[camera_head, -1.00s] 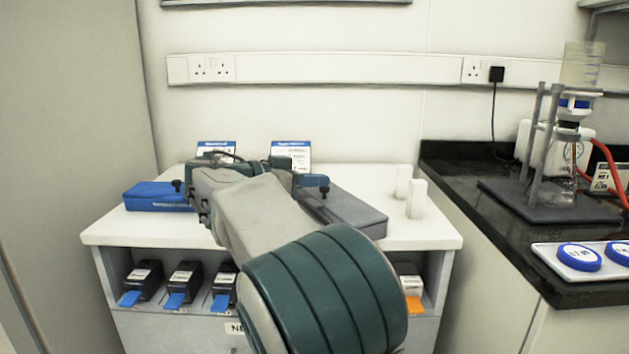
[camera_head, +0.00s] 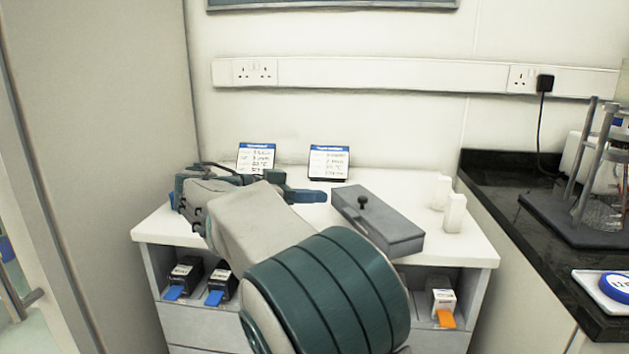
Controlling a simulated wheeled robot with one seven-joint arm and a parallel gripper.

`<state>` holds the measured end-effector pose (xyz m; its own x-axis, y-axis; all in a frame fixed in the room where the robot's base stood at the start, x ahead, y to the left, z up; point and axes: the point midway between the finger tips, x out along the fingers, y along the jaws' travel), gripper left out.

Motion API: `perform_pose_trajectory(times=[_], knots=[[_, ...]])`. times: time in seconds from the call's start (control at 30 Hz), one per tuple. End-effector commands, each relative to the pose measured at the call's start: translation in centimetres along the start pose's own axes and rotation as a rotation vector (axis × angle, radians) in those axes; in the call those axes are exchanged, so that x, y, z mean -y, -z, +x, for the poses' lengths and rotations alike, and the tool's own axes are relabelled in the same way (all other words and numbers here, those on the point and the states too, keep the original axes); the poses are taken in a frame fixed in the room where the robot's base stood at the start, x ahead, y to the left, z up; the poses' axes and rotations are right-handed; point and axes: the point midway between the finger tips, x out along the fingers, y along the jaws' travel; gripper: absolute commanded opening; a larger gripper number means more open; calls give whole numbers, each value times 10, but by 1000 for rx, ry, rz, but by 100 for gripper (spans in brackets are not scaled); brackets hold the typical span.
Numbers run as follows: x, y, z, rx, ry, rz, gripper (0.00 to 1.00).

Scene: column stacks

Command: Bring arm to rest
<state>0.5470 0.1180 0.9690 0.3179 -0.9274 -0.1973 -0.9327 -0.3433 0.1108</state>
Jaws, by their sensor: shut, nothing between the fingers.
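My arm reaches forward from the bottom of the view over the white-topped cabinet (camera_head: 470,240). Its wrist bends at the far end, and my gripper (camera_head: 312,196) points right, with its fingers shut and nothing seen in them. The gripper is in front of two small label cards and just left of a grey lidded box (camera_head: 378,220) with a black knob. It looks clear of the box, but its height above the top is hard to tell. My arm hides much of the cabinet's left and middle.
Two label cards (camera_head: 256,158) (camera_head: 329,162) stand at the back.

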Motion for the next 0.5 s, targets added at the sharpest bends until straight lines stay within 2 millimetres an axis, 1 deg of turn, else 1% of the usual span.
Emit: perform_pose_trajectory(times=[0.03,0.1,0.17,0.2,0.3,0.4,0.5], knots=[[-7,10,10,37,-6,-36,0],[-19,16,28,115,-4,-121,0],[-34,20,45,203,7,-211,0],[-45,22,56,267,21,-274,0],[-73,20,74,417,74,-416,0],[-100,19,85,547,146,-529,0],[-128,18,88,662,234,-618,0]])
